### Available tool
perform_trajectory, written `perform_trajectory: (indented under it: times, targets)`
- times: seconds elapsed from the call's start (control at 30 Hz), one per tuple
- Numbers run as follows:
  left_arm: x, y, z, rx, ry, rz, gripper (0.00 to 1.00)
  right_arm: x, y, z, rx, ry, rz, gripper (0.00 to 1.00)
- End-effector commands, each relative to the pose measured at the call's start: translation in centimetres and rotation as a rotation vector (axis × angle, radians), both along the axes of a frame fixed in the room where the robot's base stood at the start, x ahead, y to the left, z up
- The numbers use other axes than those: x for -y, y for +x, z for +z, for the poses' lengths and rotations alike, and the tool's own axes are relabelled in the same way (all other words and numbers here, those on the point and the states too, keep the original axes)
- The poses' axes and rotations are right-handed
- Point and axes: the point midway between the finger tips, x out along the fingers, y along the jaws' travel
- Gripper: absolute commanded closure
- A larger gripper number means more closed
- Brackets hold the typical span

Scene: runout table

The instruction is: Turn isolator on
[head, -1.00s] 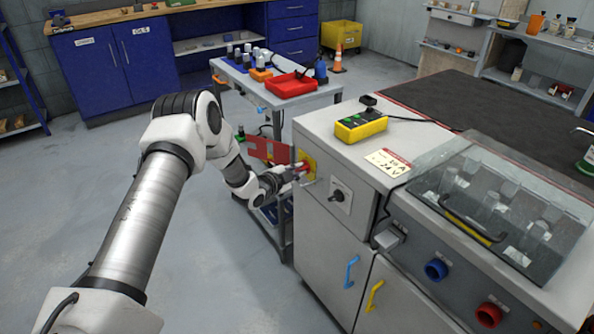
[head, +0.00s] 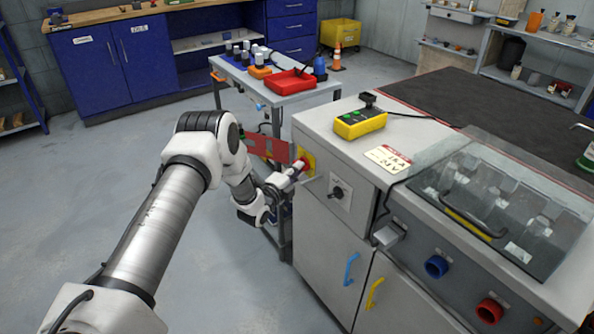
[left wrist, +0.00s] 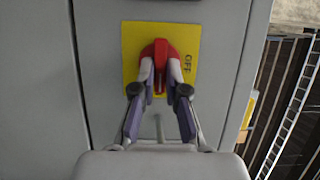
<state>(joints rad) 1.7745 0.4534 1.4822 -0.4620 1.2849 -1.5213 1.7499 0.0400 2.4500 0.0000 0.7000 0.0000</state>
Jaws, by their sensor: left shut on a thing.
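The isolator is a red rotary handle (left wrist: 160,60) on a yellow plate (left wrist: 130,45) on the grey cabinet's side. In the left wrist view the handle stands in line with the gripper, and the word OFF shows sideways to its right on the plate. My left gripper (left wrist: 160,84) is shut on the red handle, one finger on each side. In the head view the yellow plate (head: 309,160) is partly hidden by my left gripper (head: 298,168). My right gripper is not in view.
A black selector switch (head: 338,192) sits on the cabinet front beside the isolator. A red plate (head: 268,148) stands close behind my left wrist. A trolley with a red tray (head: 290,82) is behind. A yellow button box (head: 360,124) sits on the cabinet top.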

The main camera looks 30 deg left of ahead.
Motion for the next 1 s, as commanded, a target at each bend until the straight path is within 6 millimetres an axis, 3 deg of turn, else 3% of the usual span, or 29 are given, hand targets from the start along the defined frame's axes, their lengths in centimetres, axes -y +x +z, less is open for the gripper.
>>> perform_trajectory:
  times: [0.43,0.5,0.53,0.83,1.0]
  targets:
    - [0.2,-0.1,-0.3,-0.003,0.01,-0.004,1.0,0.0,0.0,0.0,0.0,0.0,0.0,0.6]
    - [0.2,-0.1,-0.3,-0.003,0.01,-0.004,0.66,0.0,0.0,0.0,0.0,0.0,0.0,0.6]
    - [0.2,-0.1,-0.3,-0.002,0.01,-0.004,0.62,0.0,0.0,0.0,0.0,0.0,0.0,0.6]
    - [0.1,-0.2,-0.2,0.001,0.009,-0.002,0.62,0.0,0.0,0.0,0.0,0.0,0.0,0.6]
    - [0.0,-2.3,-0.2,-0.001,0.006,0.001,0.62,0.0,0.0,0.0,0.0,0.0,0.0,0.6]
